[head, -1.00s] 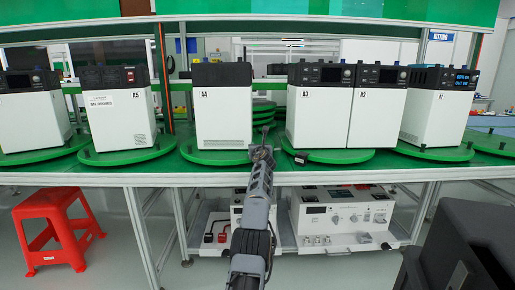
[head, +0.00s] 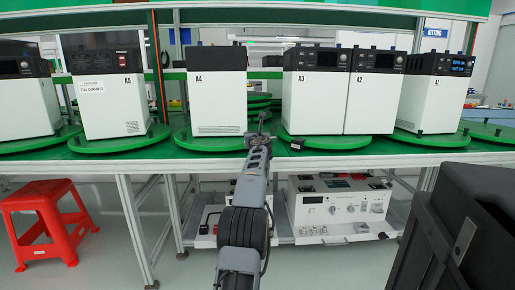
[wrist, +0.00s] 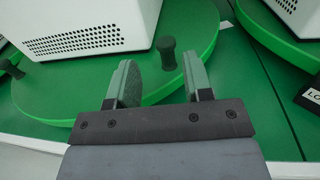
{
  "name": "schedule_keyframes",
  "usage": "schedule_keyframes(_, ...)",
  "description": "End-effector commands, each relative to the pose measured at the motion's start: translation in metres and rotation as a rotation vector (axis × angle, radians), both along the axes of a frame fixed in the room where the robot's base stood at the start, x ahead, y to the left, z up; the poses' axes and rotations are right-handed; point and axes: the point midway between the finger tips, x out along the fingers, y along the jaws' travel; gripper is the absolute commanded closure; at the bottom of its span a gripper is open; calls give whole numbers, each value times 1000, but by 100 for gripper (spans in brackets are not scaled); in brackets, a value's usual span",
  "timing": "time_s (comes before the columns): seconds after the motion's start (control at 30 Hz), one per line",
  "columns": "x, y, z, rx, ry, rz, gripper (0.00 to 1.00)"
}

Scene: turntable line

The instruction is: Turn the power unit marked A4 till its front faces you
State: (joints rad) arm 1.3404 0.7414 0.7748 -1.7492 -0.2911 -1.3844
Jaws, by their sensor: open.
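The power unit A4 (head: 217,105) is a white box with a black top. It stands upright on a round green turntable (head: 195,145). The side towards me is plain, with the A4 label and a low vent, and shows no display or knobs. My gripper (head: 260,127) is at the right front edge of this turntable. In the wrist view my gripper (wrist: 160,84) is open, with its two fingers over the green disc. A dark upright peg (wrist: 167,54) on the disc stands just beyond the gap between the fingers. The unit's vented lower corner (wrist: 80,35) is to the left.
Units A5 (head: 108,95) and A3 (head: 312,95) stand on turntables either side. A small black block (head: 297,145) lies right of my gripper. Uprights of the bench frame stand behind A4's left. A red stool (head: 45,215) is at lower left.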

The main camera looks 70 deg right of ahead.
Motion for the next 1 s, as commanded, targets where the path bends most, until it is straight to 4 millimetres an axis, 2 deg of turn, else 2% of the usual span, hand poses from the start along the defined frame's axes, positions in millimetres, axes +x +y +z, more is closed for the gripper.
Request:
schedule_keyframes(0.53, -36, 61, -1, 1, 2, -5, 54)
schedule_keyframes(0.73, -42, 72, -2, 2, 1, -4, 54)
schedule_keyframes(1.0, -44, 75, -2, 1, 2, -4, 54)
